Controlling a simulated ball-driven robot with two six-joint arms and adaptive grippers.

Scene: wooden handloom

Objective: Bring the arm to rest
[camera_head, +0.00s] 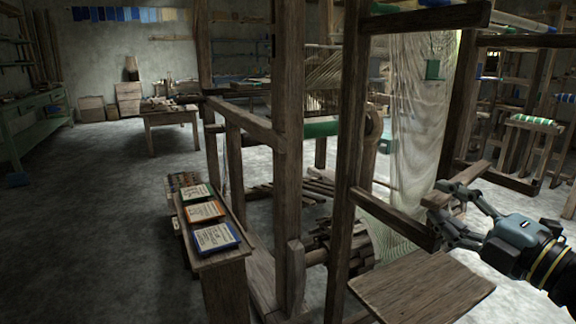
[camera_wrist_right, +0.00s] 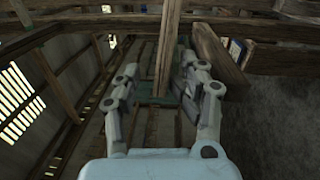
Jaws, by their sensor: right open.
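My right gripper (camera_head: 450,215) comes in from the right in the head view, in front of the hanging pale cloth and beside the loom's wooden beams. Its fingers are spread with nothing between them. In the right wrist view the gripper (camera_wrist_right: 165,90) shows both fingers apart, with a wooden post (camera_wrist_right: 168,50) of the frame beyond them. I cannot tell whether a finger touches the wood. My left gripper is in neither view.
The wooden loom (camera_head: 288,150) stands close in front, with upright posts and cross beams. A wooden seat board (camera_head: 420,287) lies below my right gripper. A narrow stand (camera_head: 222,275) bears several coloured booklets. Bare floor (camera_head: 100,220) lies open at the left.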

